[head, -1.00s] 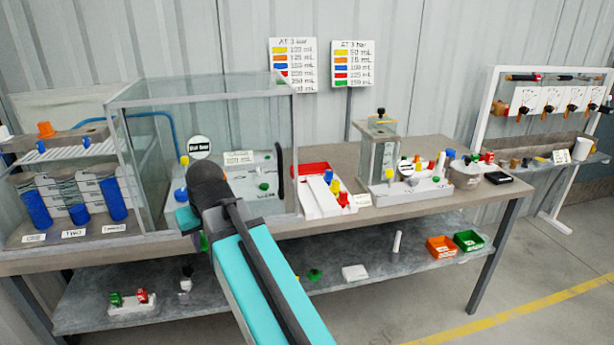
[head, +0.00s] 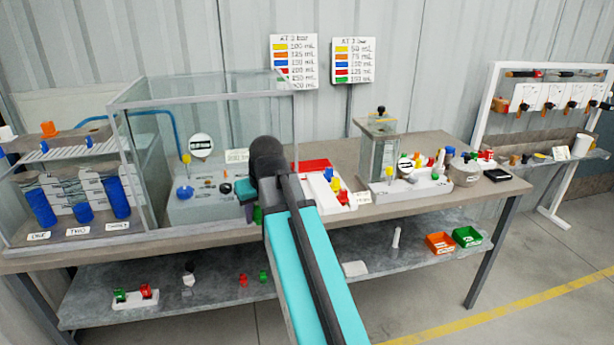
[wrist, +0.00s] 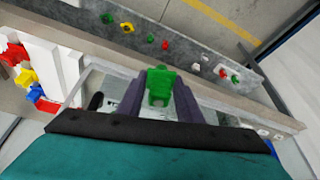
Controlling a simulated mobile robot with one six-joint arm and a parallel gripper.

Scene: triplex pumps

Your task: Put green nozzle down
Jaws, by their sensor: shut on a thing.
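A green nozzle (wrist: 161,80) is held between the two dark fingers of my gripper (wrist: 159,92), seen in the wrist view. In the head view, a bit of the green nozzle (head: 258,215) shows below my gripper (head: 246,205), in front of the clear case, near the front edge of the table. My arm hides most of the gripper there. A white tray with a red section (head: 313,165) is just right of my arm and bears yellow, blue and red nozzles. On the lower shelf lies another green nozzle (head: 263,277).
The clear case (head: 165,100) stands behind and left of my gripper, with a grey pump unit inside. A white stand with several coloured nozzles (head: 410,187) is to the right. Bare tabletop (head: 330,146) shows behind the tray. Orange and green bins (head: 440,243) sit on the lower shelf.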

